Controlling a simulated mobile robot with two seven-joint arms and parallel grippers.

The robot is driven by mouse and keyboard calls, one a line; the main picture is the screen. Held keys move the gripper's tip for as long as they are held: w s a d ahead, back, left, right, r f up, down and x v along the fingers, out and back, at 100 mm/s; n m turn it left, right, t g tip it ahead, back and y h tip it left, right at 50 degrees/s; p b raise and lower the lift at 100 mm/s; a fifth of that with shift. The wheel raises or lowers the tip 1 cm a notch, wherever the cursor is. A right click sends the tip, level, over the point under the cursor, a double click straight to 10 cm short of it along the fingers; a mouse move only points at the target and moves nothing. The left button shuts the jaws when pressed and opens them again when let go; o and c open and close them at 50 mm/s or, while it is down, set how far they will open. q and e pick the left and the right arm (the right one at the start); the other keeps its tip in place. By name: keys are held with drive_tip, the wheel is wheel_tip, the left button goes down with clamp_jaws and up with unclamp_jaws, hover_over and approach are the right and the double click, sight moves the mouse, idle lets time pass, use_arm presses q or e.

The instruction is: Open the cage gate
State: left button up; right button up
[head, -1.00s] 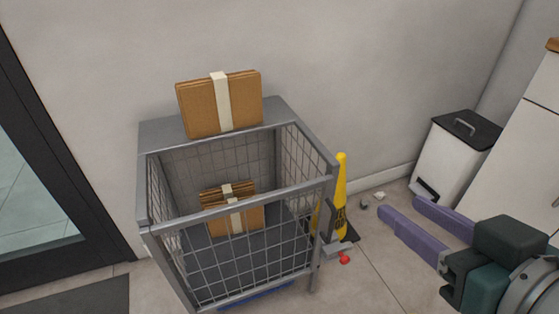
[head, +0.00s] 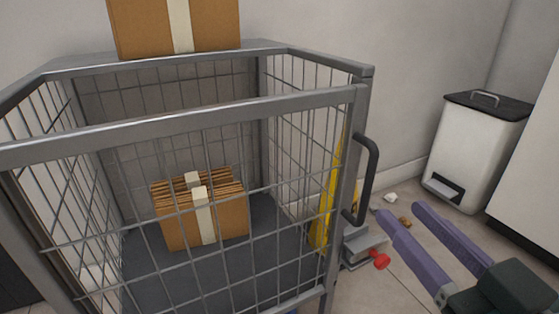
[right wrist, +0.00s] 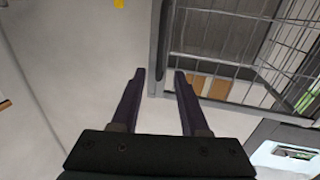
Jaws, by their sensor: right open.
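The grey wire-mesh cage (head: 180,121) fills the left and middle of the head view. Its front gate (head: 215,215) appears shut. A dark upright handle (head: 372,180) sits at the gate's right edge, above a grey latch (head: 362,245) with a red knob (head: 380,260). My right gripper (head: 402,212) is open and empty, to the right of the handle and apart from it. In the right wrist view my right gripper (right wrist: 159,72) has its purple fingers spread with nothing between them, and cage mesh shows to the right. My left gripper is not in view.
A yellow object (head: 328,205) stands behind the cage's right side. A white bin (head: 478,150) stands at the right wall. Small debris (head: 391,198) lies on the floor.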

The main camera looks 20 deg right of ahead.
sight(372, 180)
drive_tip(key=w+b, duration=0.1)
drive_tip(key=w, duration=0.2)
drive_tip(key=w+b, duration=0.1)
drive_tip(key=w, duration=0.2)
drive_tip(key=w+d+b, duration=0.1)
drive_tip(key=w+b, duration=0.1)
drive_tip(key=w, duration=0.1)
drive_tip(key=shift+r, duration=0.1)
drive_tip(key=shift+c, duration=0.4)
drive_tip(key=c, duration=0.4)
clamp_jaws()
idle(0.3)
